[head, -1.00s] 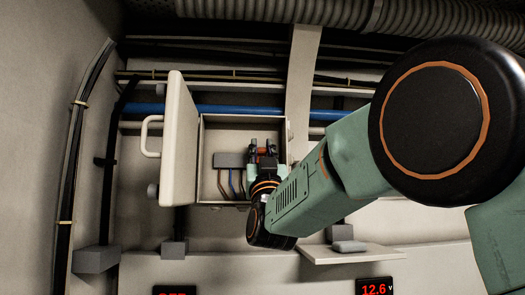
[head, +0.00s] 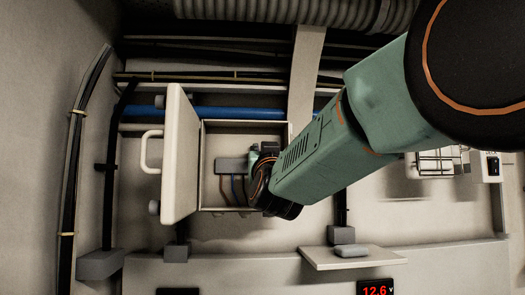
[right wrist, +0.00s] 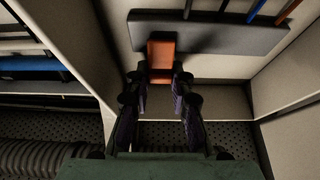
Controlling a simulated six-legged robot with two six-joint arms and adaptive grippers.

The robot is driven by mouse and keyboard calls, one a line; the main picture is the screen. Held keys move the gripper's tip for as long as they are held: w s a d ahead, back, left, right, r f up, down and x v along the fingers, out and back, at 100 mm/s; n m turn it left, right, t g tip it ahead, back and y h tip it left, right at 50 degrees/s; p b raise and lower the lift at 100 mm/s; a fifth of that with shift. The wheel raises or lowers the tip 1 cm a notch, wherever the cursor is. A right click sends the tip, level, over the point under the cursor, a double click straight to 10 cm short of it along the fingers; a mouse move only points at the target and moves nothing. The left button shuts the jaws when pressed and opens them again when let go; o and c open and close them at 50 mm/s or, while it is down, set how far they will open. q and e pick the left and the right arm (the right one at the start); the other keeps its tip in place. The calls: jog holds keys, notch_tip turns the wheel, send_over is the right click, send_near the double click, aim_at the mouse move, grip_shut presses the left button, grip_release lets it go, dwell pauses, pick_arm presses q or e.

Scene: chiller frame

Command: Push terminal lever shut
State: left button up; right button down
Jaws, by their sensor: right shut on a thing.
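The open beige box (head: 245,128) on the wall holds a grey terminal block (head: 230,165) with several coloured wires below it. My right gripper (head: 255,158) reaches into the box from the right, beside the block; its fingertips are mostly hidden in the head view. In the right wrist view the orange terminal lever (right wrist: 161,52) stands out from the grey block (right wrist: 210,32). My right gripper (right wrist: 161,78) has its two fingertips on either side of the lever's near end and is shut on it. The lever is hidden in the head view. My left gripper is not in view.
The box door (head: 180,155), with a white handle (head: 150,152), stands open at the left. A blue pipe (head: 225,112) runs behind the box. A small shelf (head: 345,258) with a grey object juts out below right. The box side walls are close around my gripper.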

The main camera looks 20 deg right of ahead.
jog(key=c, duration=1.2)
grip_release()
jog(key=shift+w+f, duration=0.15)
jog(key=shift+f, duration=0.2)
jog(key=shift+o, duration=0.2)
jog(key=shift+r, duration=0.1)
jog(key=shift+r, duration=0.1)
